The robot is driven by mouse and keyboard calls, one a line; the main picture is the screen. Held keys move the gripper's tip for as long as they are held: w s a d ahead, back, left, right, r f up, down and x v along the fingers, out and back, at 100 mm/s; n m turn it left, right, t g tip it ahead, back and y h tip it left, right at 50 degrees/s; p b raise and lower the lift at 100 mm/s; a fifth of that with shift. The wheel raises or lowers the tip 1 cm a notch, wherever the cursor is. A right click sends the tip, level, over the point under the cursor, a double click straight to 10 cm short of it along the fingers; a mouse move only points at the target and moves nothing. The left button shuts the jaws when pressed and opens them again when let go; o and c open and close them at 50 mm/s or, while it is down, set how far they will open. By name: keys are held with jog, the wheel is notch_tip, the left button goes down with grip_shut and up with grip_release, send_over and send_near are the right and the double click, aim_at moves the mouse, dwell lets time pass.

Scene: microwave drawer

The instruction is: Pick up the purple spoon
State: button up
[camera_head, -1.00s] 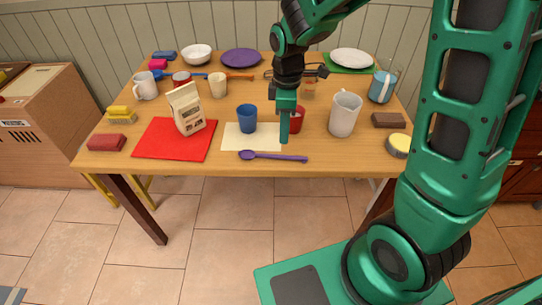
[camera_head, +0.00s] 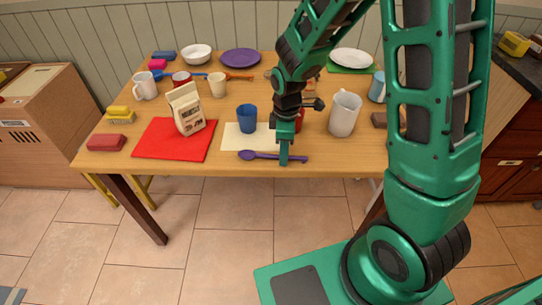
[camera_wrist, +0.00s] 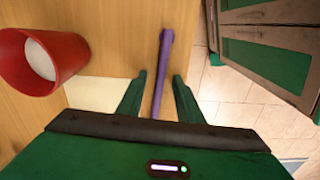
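The purple spoon (camera_head: 262,155) lies on the table near its front edge, bowl to the left and handle to the right. My gripper (camera_head: 285,160) points down over the spoon's handle and hides a part of it in the head view. In the wrist view, the spoon's handle (camera_wrist: 163,65) runs between the two green fingers (camera_wrist: 157,95) of my gripper. The fingers are apart, with a gap on each side of the handle. Whether the fingertips touch the tabletop I cannot tell.
A red cup (camera_wrist: 40,60) stands close beside my gripper. A blue cup (camera_head: 247,118) stands on the cream mat (camera_head: 240,143), with a white pitcher (camera_head: 344,114) to the right. A red mat (camera_head: 160,140) with a carton (camera_head: 187,110) lies left. The table's front edge is close.

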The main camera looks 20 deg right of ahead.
grip_shut()
jog(key=shift+r, duration=0.15)
